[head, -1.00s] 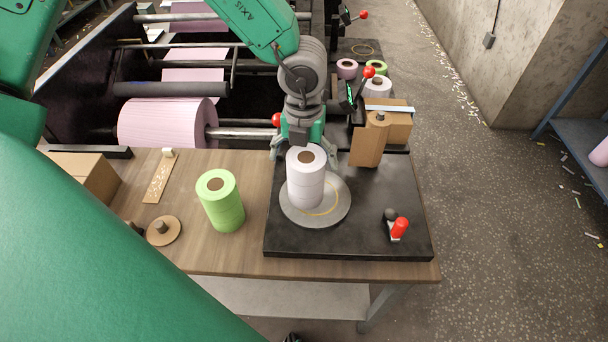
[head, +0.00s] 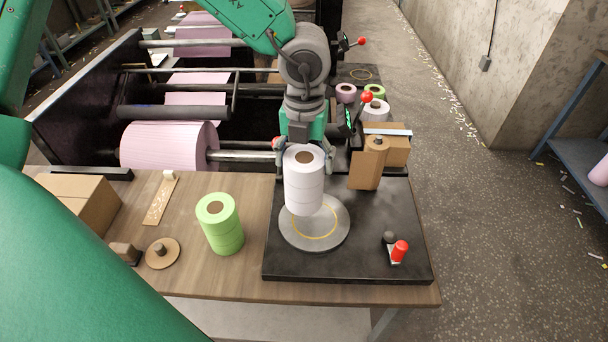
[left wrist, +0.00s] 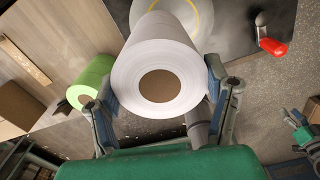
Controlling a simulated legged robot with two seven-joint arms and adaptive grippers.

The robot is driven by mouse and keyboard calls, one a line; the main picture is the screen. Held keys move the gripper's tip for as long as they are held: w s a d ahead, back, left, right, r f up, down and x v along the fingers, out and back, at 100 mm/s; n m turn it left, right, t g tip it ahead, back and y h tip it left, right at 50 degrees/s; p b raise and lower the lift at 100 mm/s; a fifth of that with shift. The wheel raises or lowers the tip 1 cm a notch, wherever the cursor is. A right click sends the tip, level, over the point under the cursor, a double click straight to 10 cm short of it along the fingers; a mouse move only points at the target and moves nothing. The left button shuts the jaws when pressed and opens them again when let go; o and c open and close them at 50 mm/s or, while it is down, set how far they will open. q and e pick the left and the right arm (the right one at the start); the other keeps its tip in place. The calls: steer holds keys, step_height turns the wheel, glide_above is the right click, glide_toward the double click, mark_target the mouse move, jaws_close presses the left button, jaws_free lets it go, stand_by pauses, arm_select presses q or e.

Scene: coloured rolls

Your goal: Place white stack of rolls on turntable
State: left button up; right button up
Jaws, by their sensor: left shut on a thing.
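The white stack of rolls (head: 303,185) stands roughly upright in my left gripper (head: 304,148), over the rear left part of the grey turntable (head: 325,235). Most of the turntable's yellow ring shows in front of it. Whether its base is clear of the disc is hard to tell. In the left wrist view, the fingers of the left gripper (left wrist: 160,80) lie on both sides of the white stack (left wrist: 165,50), and its brown core faces the camera. The turntable (left wrist: 203,15) shows behind it. My right gripper cannot be made out.
A green stack of rolls (head: 220,225) stands left of the black base plate (head: 350,262). A red-handled part (head: 399,251) sits at the plate's front right. Brown cardboard (head: 366,170) and a box (head: 396,150) stand behind. A flat brown disc (head: 162,253) lies at left.

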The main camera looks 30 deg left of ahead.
mark_target(316, 184)
arm_select(q)
steer(key=r, duration=0.3)
steer(key=shift+d+r, duration=0.15)
steer(key=shift+d, duration=0.15)
steer(key=shift+m, duration=0.8)
steer(key=f, duration=0.2)
steer(key=f+b, duration=0.1)
steer(key=f, duration=0.3)
steer(key=shift+w+d+b, duration=0.3)
steer(key=shift+w+d, duration=0.05)
steer(key=shift+d, duration=0.05)
steer(key=shift+w+d+f+m+b, duration=0.15)
steer(key=shift+d+f+m, duration=0.1)
steer(key=shift+f, duration=0.35)
steer(key=shift+d+f+m+b, duration=0.15)
steer(key=shift+d+f, duration=0.05)
steer(key=shift+f, duration=0.4)
steer(key=shift+f, duration=0.55)
steer(key=o, duration=1.8)
steer(key=shift+c, duration=0.2)
